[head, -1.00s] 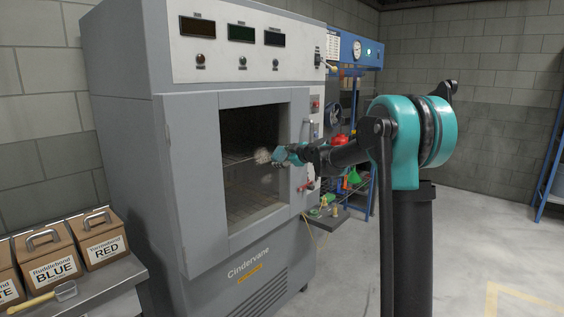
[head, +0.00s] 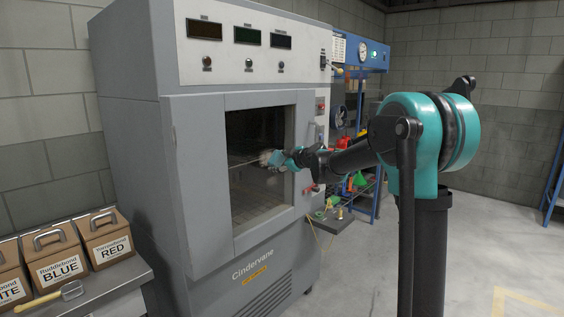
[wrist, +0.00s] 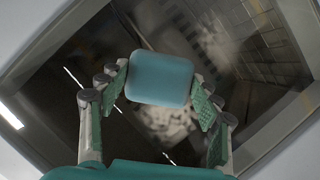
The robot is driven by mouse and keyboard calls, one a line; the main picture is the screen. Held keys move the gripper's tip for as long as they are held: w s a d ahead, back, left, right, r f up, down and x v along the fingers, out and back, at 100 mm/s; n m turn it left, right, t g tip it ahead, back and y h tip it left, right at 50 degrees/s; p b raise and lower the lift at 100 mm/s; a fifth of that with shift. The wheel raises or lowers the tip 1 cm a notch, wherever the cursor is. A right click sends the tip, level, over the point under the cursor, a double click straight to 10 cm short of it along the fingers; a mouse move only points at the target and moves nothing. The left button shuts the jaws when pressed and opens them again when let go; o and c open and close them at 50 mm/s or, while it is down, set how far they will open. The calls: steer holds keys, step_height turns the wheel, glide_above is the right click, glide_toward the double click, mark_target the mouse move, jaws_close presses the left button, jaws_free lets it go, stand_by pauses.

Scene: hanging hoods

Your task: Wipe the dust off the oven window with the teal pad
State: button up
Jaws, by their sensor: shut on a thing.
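The oven window (head: 254,190) is a dark glass pane in the grey door of the tall oven (head: 205,215). My gripper (head: 279,158) is at the right part of the window, about mid-height. In the wrist view my gripper (wrist: 158,95) is shut on the teal pad (wrist: 161,78), which sits between its fingers in front of the glass. A pale dusty patch (wrist: 168,122) shows on the glass just below the pad in the wrist view. I cannot tell whether the pad touches the glass.
A side bench (head: 100,288) at the lower left holds brown boxes (head: 57,262) and a wooden-handled tool (head: 45,298). A blue rack (head: 368,165) with colourful items stands right of the oven. Open floor (head: 370,270) lies in front of the rack.

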mark_target(259, 161)
steer(key=shift+s+a, duration=1.35)
steer(key=shift+s, duration=0.25)
steer(key=shift+s+a, duration=1.3)
steer(key=shift+s, duration=0.3)
steer(key=shift+s+r, duration=0.1)
steer(key=shift+r, duration=1.05)
steer(key=shift+w+d, duration=1.15)
steer(key=shift+w, duration=0.15)
steer(key=w+d, duration=0.6)
steer(key=w, duration=0.2)
steer(key=shift+w, duration=0.15)
steer(key=shift+d, duration=0.1)
steer(key=shift+s+d, duration=0.95)
steer(key=shift+d, duration=0.2)
steer(key=shift+s+d, duration=0.9)
steer(key=shift+d, duration=0.2)
